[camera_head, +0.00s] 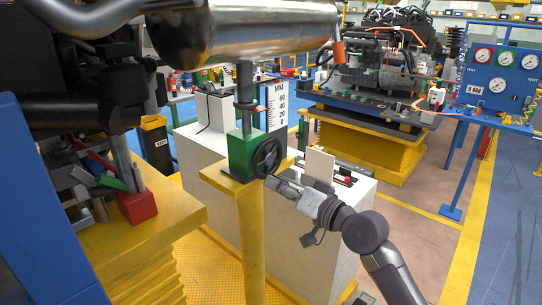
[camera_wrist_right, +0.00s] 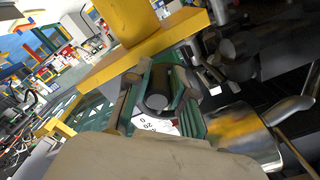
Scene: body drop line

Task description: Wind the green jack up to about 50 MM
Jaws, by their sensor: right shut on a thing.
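The green jack (camera_head: 241,155) stands on a yellow post, with its dark screw rising towards a silver cylinder. Its black handwheel (camera_head: 267,156) faces me on the right side. A white MM scale (camera_head: 277,106) stands behind the screw, and a red pointer (camera_head: 260,108) is about level with the 40 mark. My right gripper (camera_head: 274,181) is at the wheel's lower edge. In the right wrist view a dark round grip (camera_wrist_right: 158,88) sits between its fingers, and it is shut on this handwheel grip. Part of the scale (camera_wrist_right: 153,124) shows behind. My left gripper is not in view.
The silver cylinder (camera_head: 240,35) hangs just above the jack. A yellow stand with a red tool box (camera_head: 137,206) is at the left. A white cabinet (camera_head: 345,205) stands behind my right gripper. An engine on a yellow lift (camera_head: 370,150) and a blue gauge panel (camera_head: 498,78) are further back.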

